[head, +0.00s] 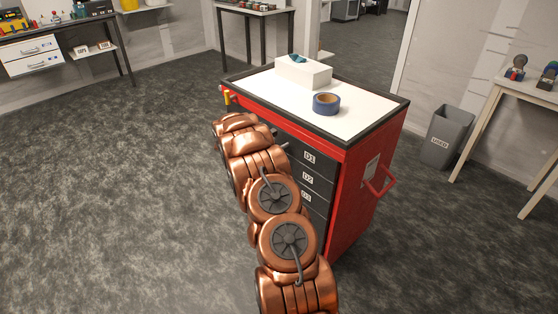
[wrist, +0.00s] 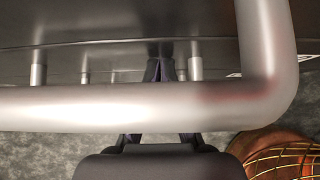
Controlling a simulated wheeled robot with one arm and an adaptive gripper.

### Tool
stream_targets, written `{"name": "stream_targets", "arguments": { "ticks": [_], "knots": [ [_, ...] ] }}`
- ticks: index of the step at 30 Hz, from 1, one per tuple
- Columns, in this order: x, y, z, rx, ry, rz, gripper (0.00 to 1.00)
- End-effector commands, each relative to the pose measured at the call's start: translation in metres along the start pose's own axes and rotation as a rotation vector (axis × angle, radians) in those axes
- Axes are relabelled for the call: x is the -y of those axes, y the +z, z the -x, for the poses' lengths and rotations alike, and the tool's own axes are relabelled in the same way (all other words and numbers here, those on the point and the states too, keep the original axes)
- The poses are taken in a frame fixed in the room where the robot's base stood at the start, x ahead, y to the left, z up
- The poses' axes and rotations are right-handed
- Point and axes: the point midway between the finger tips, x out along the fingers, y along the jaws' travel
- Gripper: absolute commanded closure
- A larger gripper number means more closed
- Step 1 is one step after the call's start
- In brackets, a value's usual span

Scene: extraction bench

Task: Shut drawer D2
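The drawer cabinet (head: 362,190) is red with dark drawer fronts. Drawer D2 (head: 316,182) shows its label between D1 (head: 318,163) and D3 (head: 314,202). My arm covers most of the fronts in the head view, so I cannot tell how far D2 stands out. In the wrist view a thick metal handle bar (wrist: 90,108) crosses close to the camera. I cannot tell which drawer it belongs to. My gripper (wrist: 160,70) reaches past the bar, its fingertips together near a dark drawer front (wrist: 110,55), with nothing visible between them. Contact with the front is unclear.
On the white cabinet top (head: 365,117) are a white box (head: 303,72) and a roll of blue tape (head: 326,104). A red side handle (head: 381,180) sticks out at right. A grey bin (head: 447,138) stands farther right. Open carpet (head: 110,190) lies to the left.

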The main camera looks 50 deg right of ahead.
Motion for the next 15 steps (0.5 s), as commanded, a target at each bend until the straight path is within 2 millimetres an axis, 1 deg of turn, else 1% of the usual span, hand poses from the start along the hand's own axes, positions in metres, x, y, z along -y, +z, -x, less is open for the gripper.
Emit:
{"name": "stream_targets", "arguments": {
  "ticks": [1,8,11,15],
  "knots": [
    [0.0023,0.0060,-0.0034,0.005,-0.002,-0.005,1.00],
    [0.0043,0.0092,-0.0054,0.008,-0.004,-0.009,1.00],
    [0.0049,0.0104,-0.0046,0.008,-0.005,-0.010,1.00],
    [0.0049,0.0117,0.0023,0.009,-0.005,-0.011,1.00]
  ]
}}
